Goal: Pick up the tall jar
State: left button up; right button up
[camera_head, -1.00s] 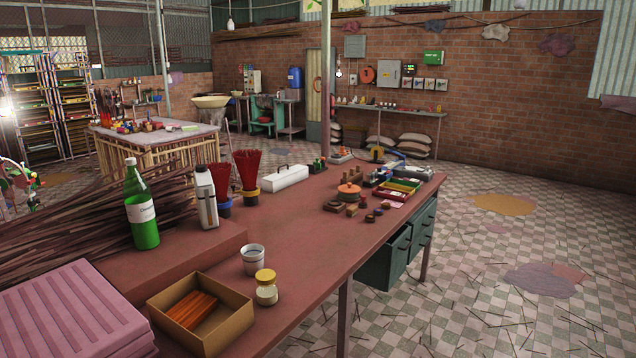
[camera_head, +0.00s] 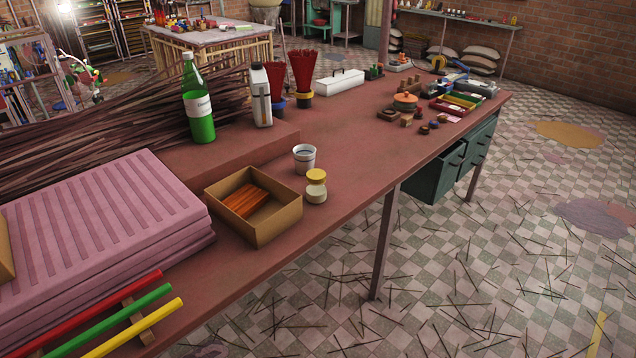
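No gripper of mine shows in the head view. A small pale jar with a yellow lid (camera_head: 316,187) stands upright near the front edge of the red-brown table (camera_head: 345,150). A white cup (camera_head: 304,158) stands just behind it. A tall green bottle with a white label (camera_head: 198,105) and a pale flask-like container with a dark top (camera_head: 261,97) stand upright on a raised ledge (camera_head: 225,145) farther back. I cannot tell for certain which of these is the tall jar; the yellow-lidded one is the clearest jar.
An open cardboard box (camera_head: 280,222) with orange sticks stands left of the yellow-lidded jar. Pink ridged trays (camera_head: 95,220) and red, green and yellow rods (camera_head: 135,308) lie at the near left. Two holders of red sticks (camera_head: 303,78) stand behind. The table's middle is fairly clear.

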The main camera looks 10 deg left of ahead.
aim_at(315, 193)
jog(key=i+l, duration=0.2)
jog(key=i, duration=0.2)
jog(key=i+l, duration=0.2)
jog(key=i, duration=0.2)
jog(key=u, duration=0.05)
